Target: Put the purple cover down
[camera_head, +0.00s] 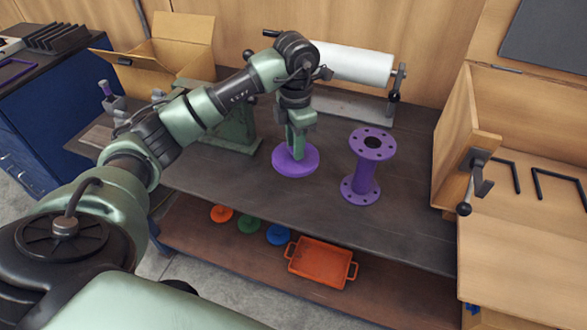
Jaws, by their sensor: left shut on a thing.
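The purple cover (281,166) is a flat round disc low over the dark workbench (250,190), near its middle. My left gripper (297,155) points down and is shut on the purple cover. I cannot tell whether the cover touches the bench top. The purple flanged pipe (365,178) stands upright on the bench, to the right of the cover and apart from it. Its upper flange shows bolt holes and a dark open bore. My right gripper is not in view.
A white roll (355,64) on a stand is at the back. An open cardboard box (180,42) stands at the back left. An open wooden cabinet (455,140) bounds the right. Orange, green and blue discs and an orange tray (320,263) are on the lower shelf (390,300).

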